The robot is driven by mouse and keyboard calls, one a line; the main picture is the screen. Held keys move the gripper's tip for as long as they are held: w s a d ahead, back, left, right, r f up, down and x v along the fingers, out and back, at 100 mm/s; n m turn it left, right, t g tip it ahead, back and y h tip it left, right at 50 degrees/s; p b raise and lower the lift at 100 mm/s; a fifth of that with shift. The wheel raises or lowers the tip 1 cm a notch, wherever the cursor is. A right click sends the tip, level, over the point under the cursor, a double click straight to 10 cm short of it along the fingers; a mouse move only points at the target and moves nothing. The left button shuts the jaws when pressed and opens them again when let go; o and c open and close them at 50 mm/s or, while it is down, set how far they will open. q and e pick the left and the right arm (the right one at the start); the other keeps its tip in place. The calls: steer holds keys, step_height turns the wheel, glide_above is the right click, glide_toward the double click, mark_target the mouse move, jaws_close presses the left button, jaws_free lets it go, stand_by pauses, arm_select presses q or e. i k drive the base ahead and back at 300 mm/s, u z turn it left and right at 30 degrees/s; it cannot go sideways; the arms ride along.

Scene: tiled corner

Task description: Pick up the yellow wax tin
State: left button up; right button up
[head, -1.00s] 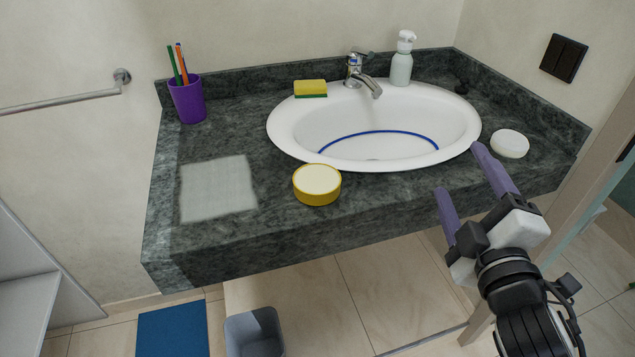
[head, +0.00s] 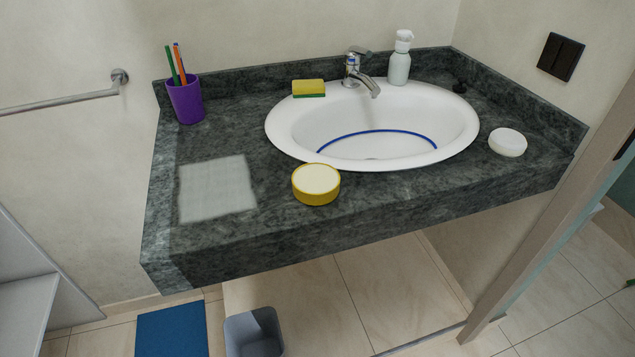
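The yellow wax tin (head: 316,185) is a short round tin with a yellow side and a cream top. It sits upright on the dark stone counter (head: 290,232), near its front edge and just in front of the sink. Nothing covers it or touches it from above. Neither of my grippers shows in the head view now.
The white sink (head: 285,135) with a chrome tap (head: 357,70) lies behind the tin. A grey cloth (head: 217,188) lies left of it. A purple cup (head: 186,102), a yellow-green sponge (head: 309,88), a soap bottle (head: 399,65) and a white round object (head: 507,142) stand around.

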mark_target(315, 184)
steer(key=u, duration=1.6)
steer(key=i, duration=0.2)
steer(key=u, duration=1.25)
steer(key=i, duration=1.15)
steer(key=z, duration=3.65)
